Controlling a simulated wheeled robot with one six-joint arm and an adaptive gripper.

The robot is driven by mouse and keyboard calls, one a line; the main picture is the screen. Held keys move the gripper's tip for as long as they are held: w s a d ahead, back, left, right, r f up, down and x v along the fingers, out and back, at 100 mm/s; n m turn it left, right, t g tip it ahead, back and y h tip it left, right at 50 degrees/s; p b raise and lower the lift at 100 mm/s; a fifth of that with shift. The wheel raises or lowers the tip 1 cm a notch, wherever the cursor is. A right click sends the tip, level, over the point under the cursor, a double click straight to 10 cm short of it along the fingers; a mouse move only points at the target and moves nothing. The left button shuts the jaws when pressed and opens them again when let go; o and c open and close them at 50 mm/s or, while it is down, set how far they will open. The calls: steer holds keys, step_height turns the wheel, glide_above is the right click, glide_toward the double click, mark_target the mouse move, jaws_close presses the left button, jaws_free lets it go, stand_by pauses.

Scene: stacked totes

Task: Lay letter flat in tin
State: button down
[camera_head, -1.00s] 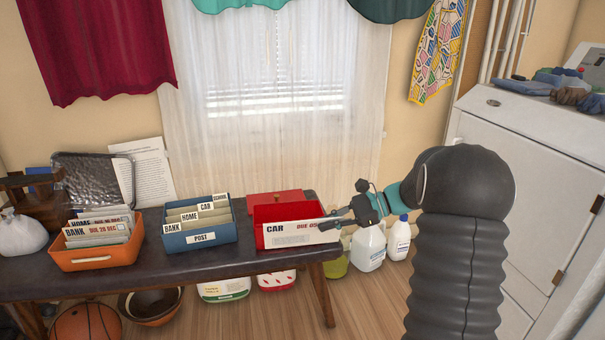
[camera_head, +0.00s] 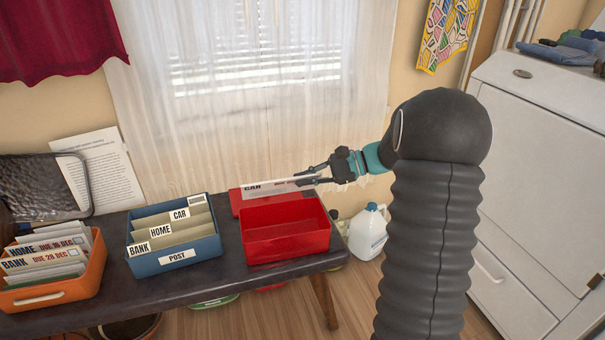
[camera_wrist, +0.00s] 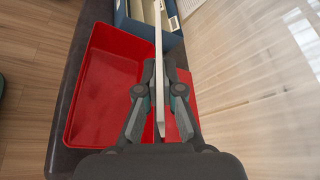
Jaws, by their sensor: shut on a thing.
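My gripper (camera_head: 316,178) is shut on a white letter (camera_head: 275,187) marked CAR and holds it by its right end. The letter looks tilted towards flat in the head view and shows edge-on as a thin strip (camera_wrist: 159,60) in the wrist view. It is above the back edge of the open red tin (camera_head: 287,246), near the tin's red lid (camera_head: 238,204), which lies behind it. The tin stands on the dark bench; its inside looks empty, also in the wrist view (camera_wrist: 105,95).
A blue POST box (camera_head: 177,256) with BANK, HOME and CAR dividers stands left of the tin. An orange box (camera_head: 50,296) of letters is farther left. A white curtain hangs close behind the bench. A white cabinet (camera_head: 540,170) stands at right.

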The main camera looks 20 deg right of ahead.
steer(key=shift+s+f+b, duration=0.1)
steer(key=shift+f+b, duration=3.55)
steer(key=shift+f, duration=2.35)
steer(key=c, duration=1.2)
jaws_free()
steer(key=shift+a, duration=0.1)
steer(key=shift+c, duration=0.2)
steer(key=shift+f, duration=0.15)
steer(key=shift+s, duration=0.1)
steer(key=r+v, duration=0.1)
steer(key=v, duration=1.1)
